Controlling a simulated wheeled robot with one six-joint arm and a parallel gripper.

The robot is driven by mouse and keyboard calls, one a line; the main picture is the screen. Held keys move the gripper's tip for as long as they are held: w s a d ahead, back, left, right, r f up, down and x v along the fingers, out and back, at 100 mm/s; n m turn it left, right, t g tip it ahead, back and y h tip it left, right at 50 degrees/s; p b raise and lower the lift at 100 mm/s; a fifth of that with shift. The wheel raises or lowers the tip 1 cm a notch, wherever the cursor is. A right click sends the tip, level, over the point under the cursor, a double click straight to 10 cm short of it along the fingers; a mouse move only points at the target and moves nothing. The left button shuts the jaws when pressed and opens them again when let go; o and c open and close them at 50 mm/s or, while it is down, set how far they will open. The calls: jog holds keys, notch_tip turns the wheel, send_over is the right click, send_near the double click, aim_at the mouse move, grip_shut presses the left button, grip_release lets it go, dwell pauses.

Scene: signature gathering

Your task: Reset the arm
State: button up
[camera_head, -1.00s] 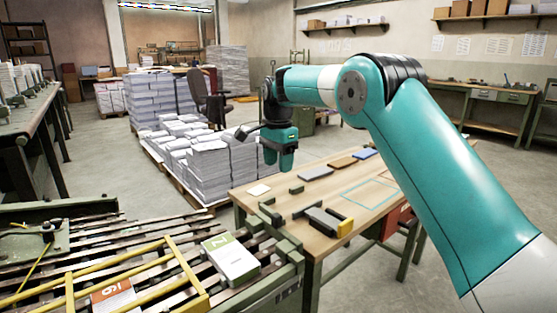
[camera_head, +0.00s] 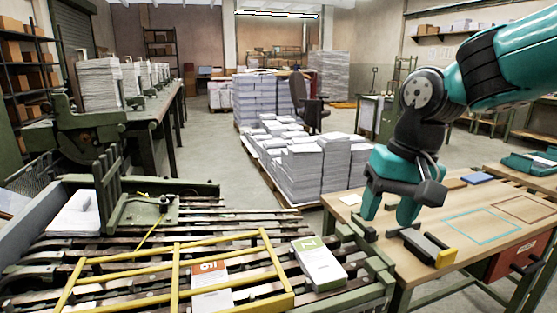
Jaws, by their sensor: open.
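My teal and black arm (camera_head: 425,90) comes in from the upper right and bends down. My gripper (camera_head: 388,216) hangs over the left end of the wooden table (camera_head: 437,207), fingers pointing down. Its two teal fingers are apart and I see nothing between them. Whether the tips touch the table cannot be told. A dark grey tool with a yellow end (camera_head: 428,247) lies on the table just right of and in front of the fingers. The gripper hides part of the table's left end.
A slatted conveyor with a yellow frame (camera_head: 175,265) fills the front left. A green-and-white stack marked Z (camera_head: 318,265) and an orange-and-white one marked 9 (camera_head: 211,285) lie on it. Paper stacks (camera_head: 315,168) stand behind the table. Teal and brown outlines (camera_head: 483,225) mark the table.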

jog(key=s+a+f+n+y, duration=0.15)
jog(key=s+n, duration=0.25)
jog(key=s, duration=0.5)
jog(key=s+a+f+n+y, duration=0.15)
jog(key=s+n, duration=0.25)
jog(key=s, duration=0.6)
notch_tip(320, 180, up, 12)
jog(key=w+h+p, duration=0.1)
jog(key=p, duration=1.2)
jog(key=shift+d+r+m+g, duration=0.15)
jog(key=shift+d+m+g, duration=0.15)
jog(key=shift+d, duration=0.1)
